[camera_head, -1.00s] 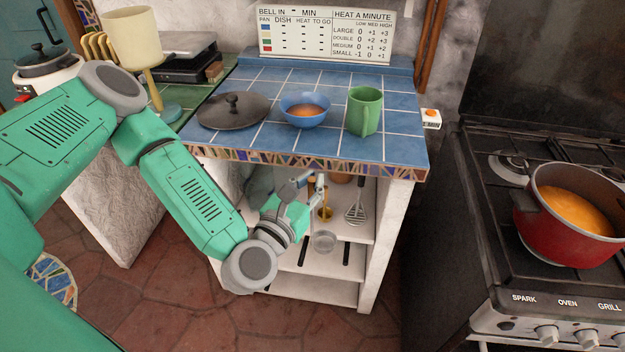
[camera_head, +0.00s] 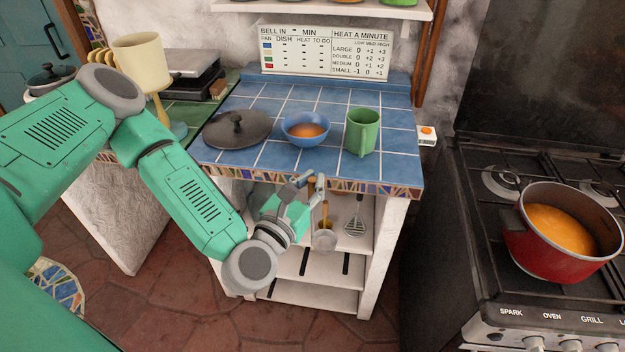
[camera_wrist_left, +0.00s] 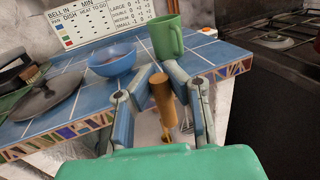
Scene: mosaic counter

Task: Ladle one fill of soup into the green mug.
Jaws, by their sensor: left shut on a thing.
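The green mug (camera_head: 362,132) stands upright on the blue tiled counter; it also shows in the left wrist view (camera_wrist_left: 167,40). A red pot (camera_head: 545,250) of orange soup (camera_head: 560,228) sits on the stove at right. My left gripper (camera_head: 309,183) is at the counter's front edge, below the mug and bowl. It is shut on the wooden handle (camera_wrist_left: 163,100) of what looks like the ladle, whose grey round bowl (camera_head: 323,240) hangs below in front of the shelves. The fingers partly hide the handle. My right gripper is not in view.
A blue bowl (camera_head: 305,129) of orange soup and a dark lid (camera_head: 237,130) are on the counter left of the mug. The mosaic counter edge (camera_head: 385,188) is close to my gripper. Tiles behind the bowl are clear.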

